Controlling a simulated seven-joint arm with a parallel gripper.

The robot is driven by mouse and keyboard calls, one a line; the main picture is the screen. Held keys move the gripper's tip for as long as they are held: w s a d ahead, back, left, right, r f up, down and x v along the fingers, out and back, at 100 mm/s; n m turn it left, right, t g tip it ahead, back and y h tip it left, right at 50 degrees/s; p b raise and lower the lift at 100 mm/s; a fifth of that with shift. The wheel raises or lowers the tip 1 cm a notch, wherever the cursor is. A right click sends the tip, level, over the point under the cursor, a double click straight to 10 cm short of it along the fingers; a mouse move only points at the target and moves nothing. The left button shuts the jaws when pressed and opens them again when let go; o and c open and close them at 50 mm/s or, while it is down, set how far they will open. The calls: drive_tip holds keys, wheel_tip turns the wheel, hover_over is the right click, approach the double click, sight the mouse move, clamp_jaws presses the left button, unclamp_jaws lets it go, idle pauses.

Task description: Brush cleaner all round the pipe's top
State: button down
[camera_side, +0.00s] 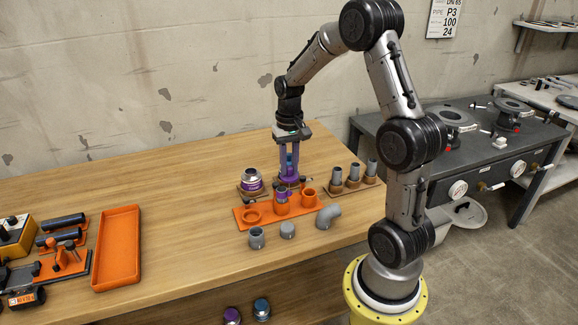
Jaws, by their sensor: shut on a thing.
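The brush end is too small to make out. Just below and slightly left, a short pipe (282,192) stands upright in an orange holder; its top looks purplish, but I cannot tell how far round. I cannot tell whether the brush touches it. A metal can with a purple label (251,182), seemingly the cleaner, stands on a small wooden base left of my gripper.
The orange fixture plate (268,213) also has an empty ring and socket. Grey fittings (288,230) and an elbow (328,216) lie in front. Several grey pieces (353,175) stand on wood blocks at right. An orange tray (118,250) lies left; the table between is clear.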

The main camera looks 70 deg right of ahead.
drive_tip(key=shift+w+d, duration=0.15)
drive_tip(key=shift+d, duration=0.2)
drive_tip(key=shift+w+d, duration=0.15)
drive_tip(key=shift+d, duration=0.1)
drive_tip(key=shift+w, duration=0.1)
idle(0.5)
drive_tip(key=shift+w+d, duration=0.2)
drive_tip(key=shift+w, duration=0.1)
drive_tip(key=shift+s+d, duration=0.2)
drive_tip(key=shift+d, duration=0.2)
idle(0.4)
drive_tip(key=shift+r, duration=2.75)
